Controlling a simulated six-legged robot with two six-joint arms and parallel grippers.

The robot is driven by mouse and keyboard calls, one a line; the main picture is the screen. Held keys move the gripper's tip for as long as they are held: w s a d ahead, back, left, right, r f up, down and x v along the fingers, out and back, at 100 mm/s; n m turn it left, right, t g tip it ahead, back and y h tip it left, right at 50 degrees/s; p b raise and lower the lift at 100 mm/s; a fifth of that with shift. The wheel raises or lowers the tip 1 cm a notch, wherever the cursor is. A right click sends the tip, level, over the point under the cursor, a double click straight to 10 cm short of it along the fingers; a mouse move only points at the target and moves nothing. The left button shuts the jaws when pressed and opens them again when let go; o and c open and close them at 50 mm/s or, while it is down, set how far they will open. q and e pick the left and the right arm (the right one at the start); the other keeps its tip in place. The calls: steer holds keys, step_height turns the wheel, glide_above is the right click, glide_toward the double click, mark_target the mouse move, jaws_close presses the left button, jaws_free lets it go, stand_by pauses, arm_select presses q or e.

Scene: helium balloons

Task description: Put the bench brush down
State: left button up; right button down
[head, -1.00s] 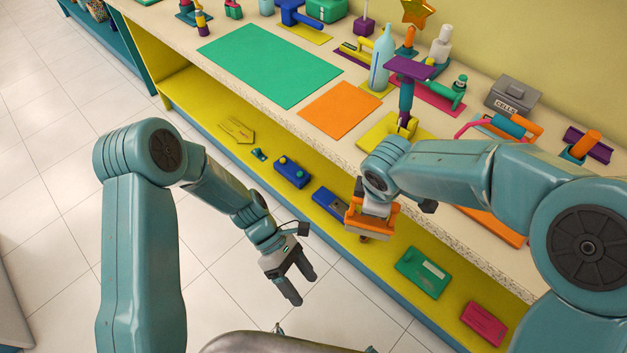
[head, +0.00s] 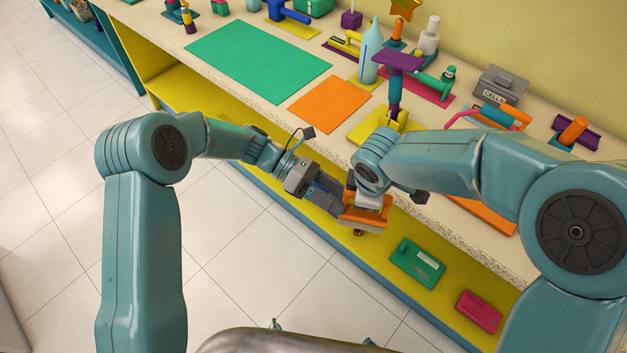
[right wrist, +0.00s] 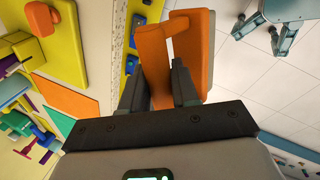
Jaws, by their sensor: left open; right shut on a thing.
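The bench brush appears to be the orange block-like thing (head: 364,214) in front of the bench edge in the head view. It fills the space between the fingers of my right gripper (right wrist: 158,88) in the right wrist view, where its orange body (right wrist: 152,50) shows large. My right gripper is shut on it and holds it in the air, above the lower shelf's level. In the head view my right wrist hides part of it. My left gripper (head: 328,193) is open just left of the brush, its fingers pointing at it; I cannot tell whether they touch.
The bench top has a bare green mat (head: 258,60) and a bare orange mat (head: 330,104). A blue bottle (head: 370,55), a purple-topped stand (head: 397,62) and a grey box (head: 497,84) stand behind.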

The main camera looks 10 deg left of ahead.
mark_target(350, 208)
arm_select(q)
steer(key=shift+x, duration=2.3)
steer(key=c, duration=1.1)
arm_select(e)
steer(key=c, duration=0.8)
jaws_free()
arm_select(q)
steer(key=shift+w, duration=0.1)
steer(key=shift+w+a, duration=0.1)
arm_select(e)
steer(key=shift+s, duration=0.2)
